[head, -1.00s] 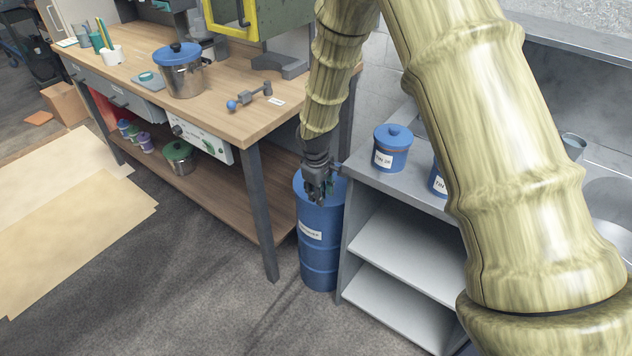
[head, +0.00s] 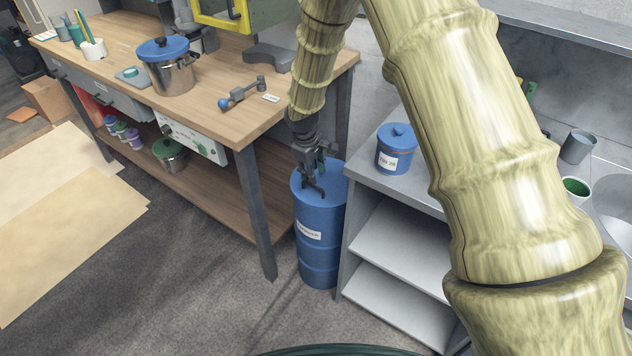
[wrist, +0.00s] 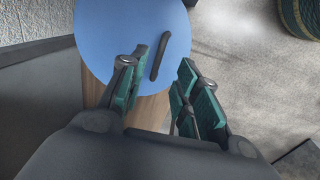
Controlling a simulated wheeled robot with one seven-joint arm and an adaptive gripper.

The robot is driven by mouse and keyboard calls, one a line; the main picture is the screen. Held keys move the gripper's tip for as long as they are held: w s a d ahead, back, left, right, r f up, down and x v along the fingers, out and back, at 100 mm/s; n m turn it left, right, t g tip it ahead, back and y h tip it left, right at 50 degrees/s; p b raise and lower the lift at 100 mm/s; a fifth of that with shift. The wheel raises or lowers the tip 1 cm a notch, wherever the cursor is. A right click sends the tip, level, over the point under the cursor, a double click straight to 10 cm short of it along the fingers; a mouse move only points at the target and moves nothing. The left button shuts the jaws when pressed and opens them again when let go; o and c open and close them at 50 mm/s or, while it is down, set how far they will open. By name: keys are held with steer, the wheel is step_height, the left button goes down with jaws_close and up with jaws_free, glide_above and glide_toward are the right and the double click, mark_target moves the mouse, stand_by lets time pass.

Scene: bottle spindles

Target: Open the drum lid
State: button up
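The blue drum (head: 318,250) with a white label stands on the floor between the workbench and the grey shelf unit. Its round blue lid (head: 331,176) is on top and also fills the upper left of the wrist view (wrist: 105,35). A dark bar handle (wrist: 161,57) lies on the lid. My gripper (head: 314,186) is over the lid, fingers pointing down. In the wrist view my gripper (wrist: 160,80) is open, its green-padded fingers apart, with the handle showing in the gap beyond them. I cannot tell whether the fingers touch the lid.
The wooden workbench (head: 215,125) is left of the drum, with a steel pot (head: 170,75) on it. The grey shelf unit (head: 385,235) stands close on the right, bearing a blue lidded canister (head: 396,155). Floor in front of the drum is clear.

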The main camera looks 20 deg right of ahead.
mark_target(315, 187)
steer(key=f, duration=0.4)
steer(key=w+d+f, duration=0.1)
steer(key=f, duration=0.2)
steer(key=shift+d+p, duration=0.1)
steer(key=shift+p, duration=0.2)
steer(key=shift+f, duration=0.1)
jaws_close()
